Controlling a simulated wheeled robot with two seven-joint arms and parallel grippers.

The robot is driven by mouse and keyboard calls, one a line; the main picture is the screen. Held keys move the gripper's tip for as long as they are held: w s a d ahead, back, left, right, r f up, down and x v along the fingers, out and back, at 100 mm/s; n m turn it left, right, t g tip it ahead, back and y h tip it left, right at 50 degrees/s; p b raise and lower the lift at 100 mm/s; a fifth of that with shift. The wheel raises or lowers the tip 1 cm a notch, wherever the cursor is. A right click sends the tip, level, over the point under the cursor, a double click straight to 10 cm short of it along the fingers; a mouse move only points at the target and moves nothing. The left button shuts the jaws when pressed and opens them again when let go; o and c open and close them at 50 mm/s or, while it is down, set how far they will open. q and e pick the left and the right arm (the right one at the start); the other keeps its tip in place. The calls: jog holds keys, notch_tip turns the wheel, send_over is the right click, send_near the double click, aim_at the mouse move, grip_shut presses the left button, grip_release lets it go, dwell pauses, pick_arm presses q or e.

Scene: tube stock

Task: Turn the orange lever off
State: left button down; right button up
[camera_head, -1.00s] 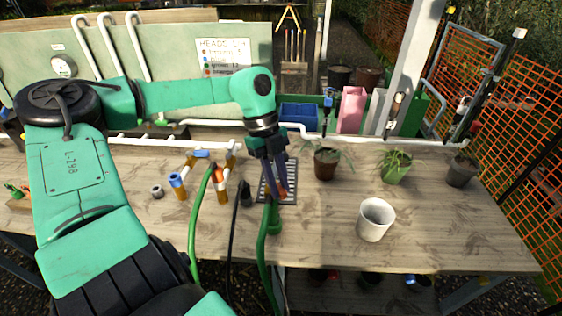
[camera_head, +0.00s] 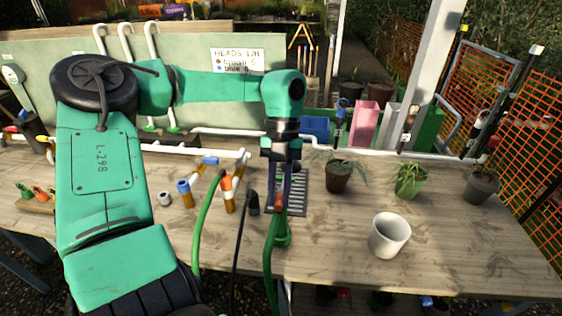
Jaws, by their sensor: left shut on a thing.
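My left gripper (camera_head: 281,203) points down over the front middle of the bench, in front of a dark grate (camera_head: 299,191). It is shut on a small orange-red piece (camera_head: 279,201), mostly hidden between its fingers. I cannot tell whether this piece is the orange lever. A green fitting (camera_head: 282,236) stands on the bench just below, with a green hose (camera_head: 268,258) beside it. My right gripper is out of view.
Blue and orange-collared pipe fittings (camera_head: 226,184), a second green hose (camera_head: 199,236) and a black hose (camera_head: 237,243) are left of the gripper. A white pot (camera_head: 389,235) and several planted pots, one brown (camera_head: 339,178), stand to the right.

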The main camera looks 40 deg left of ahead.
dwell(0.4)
pick_arm(q)
jog(key=c, duration=0.8)
grip_release()
jog(key=shift+o, duration=0.2)
jog(key=shift+r, duration=0.1)
jog(key=shift+w+a+r, duration=0.15)
jog(key=shift+r, duration=0.15)
jog(key=v, duration=1.3)
jog(key=shift+r+b, duration=0.35)
jog(key=shift+r, duration=0.05)
